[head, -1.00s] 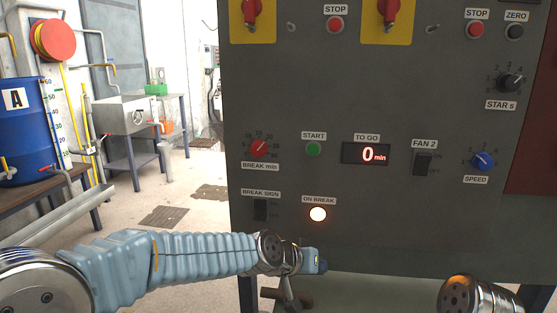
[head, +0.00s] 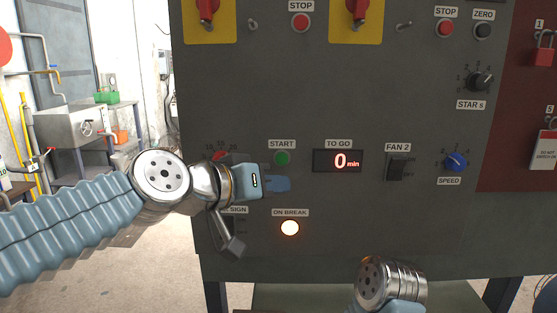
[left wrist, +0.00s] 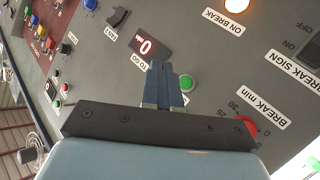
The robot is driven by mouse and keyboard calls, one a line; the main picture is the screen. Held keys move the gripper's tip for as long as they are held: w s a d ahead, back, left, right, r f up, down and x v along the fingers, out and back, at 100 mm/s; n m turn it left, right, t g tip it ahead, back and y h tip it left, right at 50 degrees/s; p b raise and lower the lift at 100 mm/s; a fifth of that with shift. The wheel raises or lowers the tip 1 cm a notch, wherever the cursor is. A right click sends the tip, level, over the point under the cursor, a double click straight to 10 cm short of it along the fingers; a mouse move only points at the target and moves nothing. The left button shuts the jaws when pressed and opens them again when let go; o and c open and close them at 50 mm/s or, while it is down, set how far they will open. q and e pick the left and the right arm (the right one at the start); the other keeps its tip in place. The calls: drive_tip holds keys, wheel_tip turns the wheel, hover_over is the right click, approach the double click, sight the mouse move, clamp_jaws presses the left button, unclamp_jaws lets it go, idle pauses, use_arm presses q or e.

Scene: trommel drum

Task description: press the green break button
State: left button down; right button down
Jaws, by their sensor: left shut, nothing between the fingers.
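The green button (head: 282,158) sits under the START label on the grey panel, left of the TO GO display (head: 338,161), which reads 0 min. My left gripper (head: 279,184) is shut and empty, its blue fingertips just below the green button in the head view. In the left wrist view the closed fingers (left wrist: 163,82) point at the panel, and the green button (left wrist: 186,83) shows close beside their tips. I cannot tell whether they touch the panel.
The FAN 2 switch (head: 397,167) and blue SPEED knob (head: 456,162) are to the right. My right arm shows at the bottom, its gripper out of view.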

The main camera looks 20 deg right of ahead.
sight(282, 159)
use_arm(q)
drive_tip(key=shift+w+d+p, duration=0.25)
drive_tip(key=shift+w+d, duration=0.15)
drive_tip(key=shift+w, duration=1)
drive_tip(key=shift+w+d+p, duration=0.2)
drive_tip(key=shift+w+d, duration=0.25)
drive_tip(key=shift+w, duration=1)
drive_tip(key=shift+w+d+p, duration=0.25)
drive_tip(key=shift+w+d, duration=0.15)
drive_tip(key=shift+w, duration=1)
drive_tip(key=shift+w, duration=0.15)
drive_tip(key=shift+w+d, duration=0.1)
drive_tip(key=shift+w, duration=0.15)
drive_tip(key=shift+w+d, duration=0.1)
drive_tip(key=shift+w, duration=0.3)
drive_tip(key=shift+s+a, duration=0.2)
drive_tip(key=shift+s, duration=0.6)
